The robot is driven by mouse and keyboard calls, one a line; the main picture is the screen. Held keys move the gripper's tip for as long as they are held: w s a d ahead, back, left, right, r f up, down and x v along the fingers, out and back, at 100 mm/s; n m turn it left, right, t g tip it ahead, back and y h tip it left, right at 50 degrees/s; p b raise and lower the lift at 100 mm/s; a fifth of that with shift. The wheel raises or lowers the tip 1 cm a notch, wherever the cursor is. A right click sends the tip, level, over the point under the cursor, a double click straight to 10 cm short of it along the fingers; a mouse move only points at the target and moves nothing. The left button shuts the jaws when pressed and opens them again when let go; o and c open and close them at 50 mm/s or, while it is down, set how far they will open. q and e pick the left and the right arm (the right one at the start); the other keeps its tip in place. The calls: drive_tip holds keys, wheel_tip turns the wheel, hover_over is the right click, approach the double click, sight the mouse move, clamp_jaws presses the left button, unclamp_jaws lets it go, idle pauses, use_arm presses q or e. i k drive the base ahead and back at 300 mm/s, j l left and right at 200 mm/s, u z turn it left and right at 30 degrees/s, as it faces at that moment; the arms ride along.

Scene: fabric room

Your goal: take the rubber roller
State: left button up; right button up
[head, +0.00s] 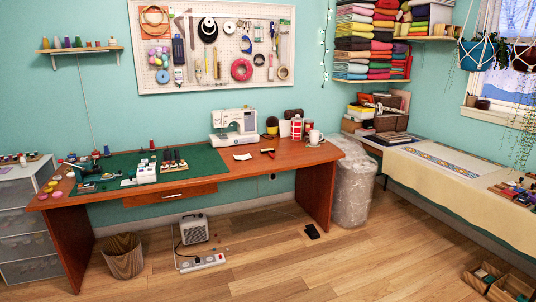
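A small tool with a red part and a dark part (268,152) lies on the bare wood of the brown desk (290,158), right of the sewing machine; it looks like the rubber roller, but it is too small to be sure. A white paper or cloth piece (242,156) lies left of it. Neither of my grippers is in view.
The white sewing machine (234,127) stands behind the tool, with a white mug (314,137) to the right. The green cutting mat (207,160) holds several small items. A basket (123,256), a power strip (202,263) and a heater (194,228) stand on the floor.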

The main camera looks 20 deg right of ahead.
sight(272, 156)
drive_tip(key=i+l, duration=0.25)
drive_tip(key=l, duration=0.15)
drive_tip(key=i+l+u, duration=0.1)
drive_tip(key=i+l, duration=0.15)
drive_tip(key=l, duration=0.15)
drive_tip(key=i+l+u, duration=0.15)
drive_tip(key=l, duration=0.3)
drive_tip(key=i+l+u, duration=0.15)
drive_tip(key=i+l, duration=0.15)
drive_tip(key=l, duration=0.2)
drive_tip(key=i+l+u, duration=0.15)
drive_tip(key=l, duration=0.35)
drive_tip(key=i+l+u, duration=0.15)
drive_tip(key=l, duration=0.35)
drive_tip(key=i+l+u, duration=0.15)
drive_tip(key=l, duration=0.4)
drive_tip(key=i+l+u, duration=0.15)
drive_tip(key=l, duration=0.4)
drive_tip(key=l+u, duration=0.15)
drive_tip(key=l, duration=0.4)
